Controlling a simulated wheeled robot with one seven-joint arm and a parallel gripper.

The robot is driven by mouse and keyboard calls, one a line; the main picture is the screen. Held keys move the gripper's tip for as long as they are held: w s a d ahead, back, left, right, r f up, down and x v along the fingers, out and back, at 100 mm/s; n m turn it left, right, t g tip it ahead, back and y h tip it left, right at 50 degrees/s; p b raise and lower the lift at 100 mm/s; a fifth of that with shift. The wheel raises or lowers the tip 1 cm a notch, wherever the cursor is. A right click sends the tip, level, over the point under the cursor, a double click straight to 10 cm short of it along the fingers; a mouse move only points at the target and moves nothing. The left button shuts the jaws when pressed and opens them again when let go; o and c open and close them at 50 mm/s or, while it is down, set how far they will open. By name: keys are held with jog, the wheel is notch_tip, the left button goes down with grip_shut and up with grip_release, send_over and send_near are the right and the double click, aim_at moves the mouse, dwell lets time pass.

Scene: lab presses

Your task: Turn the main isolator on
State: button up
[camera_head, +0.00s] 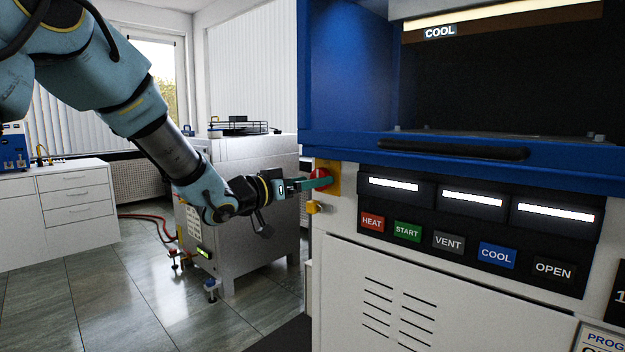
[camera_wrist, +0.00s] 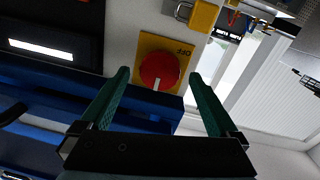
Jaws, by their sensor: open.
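The main isolator is a red round knob (camera_wrist: 160,70) on a yellow plate (camera_wrist: 147,44). A white mark shows at the knob's lower edge in the wrist view, and the plate has an upside-down label that seems to read OFF. In the head view the knob (camera_head: 320,178) is partly hidden behind my fingers. My gripper (camera_head: 318,184) reaches it from the left. In the wrist view my gripper (camera_wrist: 159,76) is open, with one green finger on each side of the knob. I cannot tell whether the fingers touch it.
A yellow padlock (camera_head: 313,207) hangs just below the plate. Right of it is a button panel (camera_head: 470,235) with HEAT, START, VENT, COOL and OPEN. The blue press housing (camera_head: 345,148) juts out above. A grey metal cabinet (camera_head: 250,165) stands behind my wrist.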

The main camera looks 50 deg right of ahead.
jog(key=shift+s+d, duration=0.1)
jog(key=shift+d, duration=0.5)
jog(key=c, duration=1.4)
